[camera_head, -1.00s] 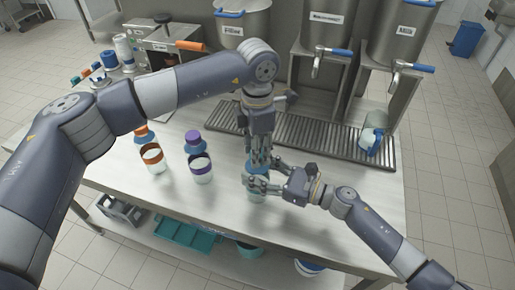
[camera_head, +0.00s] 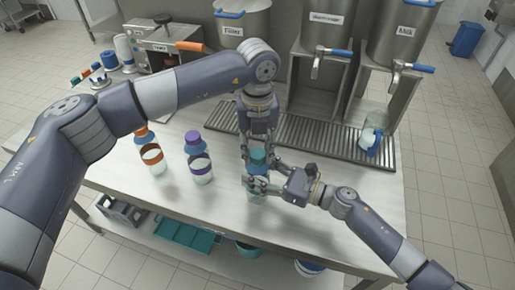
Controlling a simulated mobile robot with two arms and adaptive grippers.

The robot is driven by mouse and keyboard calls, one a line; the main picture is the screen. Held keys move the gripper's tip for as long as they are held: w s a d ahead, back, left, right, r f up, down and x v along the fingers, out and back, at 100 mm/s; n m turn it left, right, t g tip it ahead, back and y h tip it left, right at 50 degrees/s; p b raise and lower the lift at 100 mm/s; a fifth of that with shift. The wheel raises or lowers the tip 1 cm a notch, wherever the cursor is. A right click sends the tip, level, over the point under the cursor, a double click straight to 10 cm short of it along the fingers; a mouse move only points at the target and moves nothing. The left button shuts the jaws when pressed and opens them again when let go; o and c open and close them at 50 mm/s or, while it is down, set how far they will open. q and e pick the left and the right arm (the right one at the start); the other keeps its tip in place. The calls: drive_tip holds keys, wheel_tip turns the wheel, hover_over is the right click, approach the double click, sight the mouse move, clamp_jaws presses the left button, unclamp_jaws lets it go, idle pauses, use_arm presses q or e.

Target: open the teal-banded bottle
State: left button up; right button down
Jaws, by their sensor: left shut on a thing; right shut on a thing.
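The teal-banded bottle (camera_head: 257,195) stands upright near the table's front edge, mostly hidden by my grippers. Its teal cap (camera_head: 258,157) shows at the top. My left gripper (camera_head: 259,156) comes down from above, with its fingers on both sides of the cap, shut on it. My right gripper (camera_head: 258,182) comes in from the right, lower down, and is shut on the bottle's body. I cannot tell whether the cap is loose from the bottle.
An orange-banded bottle (camera_head: 152,154) and a purple-banded bottle (camera_head: 200,165) stand to the left. The table's right front is clear.

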sight(257, 153)
use_arm(q)
drive_tip(key=shift+r, duration=0.15)
idle(0.5)
drive_tip(key=shift+r, duration=0.95)
drive_tip(key=shift+r, duration=0.1)
drive_tip(key=shift+r, duration=1.9)
use_arm(e)
drive_tip(key=c, duration=0.6)
unclamp_jaws()
drive_tip(key=shift+o, duration=0.2)
